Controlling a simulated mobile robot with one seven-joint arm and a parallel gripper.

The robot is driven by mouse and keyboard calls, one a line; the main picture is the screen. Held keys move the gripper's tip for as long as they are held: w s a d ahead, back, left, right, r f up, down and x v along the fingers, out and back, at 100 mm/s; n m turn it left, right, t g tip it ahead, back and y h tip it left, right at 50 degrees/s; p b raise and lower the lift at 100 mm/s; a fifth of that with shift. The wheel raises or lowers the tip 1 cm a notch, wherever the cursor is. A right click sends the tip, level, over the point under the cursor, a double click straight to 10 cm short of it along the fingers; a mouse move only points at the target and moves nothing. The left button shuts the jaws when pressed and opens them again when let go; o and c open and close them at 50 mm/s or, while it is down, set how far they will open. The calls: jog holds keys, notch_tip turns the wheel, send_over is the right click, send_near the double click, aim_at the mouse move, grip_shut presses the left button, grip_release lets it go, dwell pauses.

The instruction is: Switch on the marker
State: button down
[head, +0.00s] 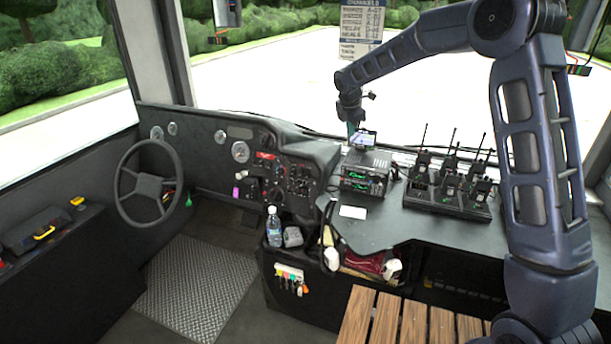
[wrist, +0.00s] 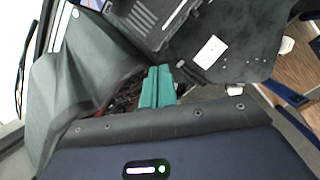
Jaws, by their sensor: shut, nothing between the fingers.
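No switch can be read as the marker switch at this size. The black dashboard panel (head: 292,180) carries small switches, knobs and red parts, left of the radio stack in the head view. In the wrist view, part of a dark area with small red parts (wrist: 124,92) shows beside my fingers, partly hidden by the dash cover. My gripper (wrist: 158,85) has teal fingers, which are shut and empty. In the head view, my gripper (head: 351,130) is above and behind the radio stack, to the right of the panel, with its tips mostly hidden.
The radio stack (head: 366,172) with a small screen on top stands on the dark counter (head: 400,222). A white card (head: 352,212) lies in front of it. A charger tray (head: 450,204) of handheld radios stands right. A steering wheel (head: 148,184) is at left. A bottle (head: 274,227) stands below the panel.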

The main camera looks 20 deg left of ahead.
aim_at(308, 174)
jog(key=s+a+f+n, duration=0.3)
jog(key=a+f+n, duration=0.4)
jog(key=a+f, duration=0.8)
jog(key=a, duration=0.4)
jog(key=shift+s+n, duration=0.15)
jog(key=shift+n, duration=0.15)
jog(key=shift+w+a+r+x, duration=0.15)
jog(key=shift+w+x, duration=0.25)
jog(key=shift+x, duration=1.75)
jog(key=shift+w+r+x, duration=0.15)
jog(key=shift+w+x, duration=0.3)
jog(key=shift+x, duration=1.65)
jog(key=shift+w+a+r+x, duration=0.15)
jog(key=shift+w+x, duration=0.25)
jog(key=shift+x, duration=1.75)
jog(key=shift+d, duration=0.1)
jog(key=shift+w+f, duration=0.2)
jog(key=shift+r, duration=0.15)
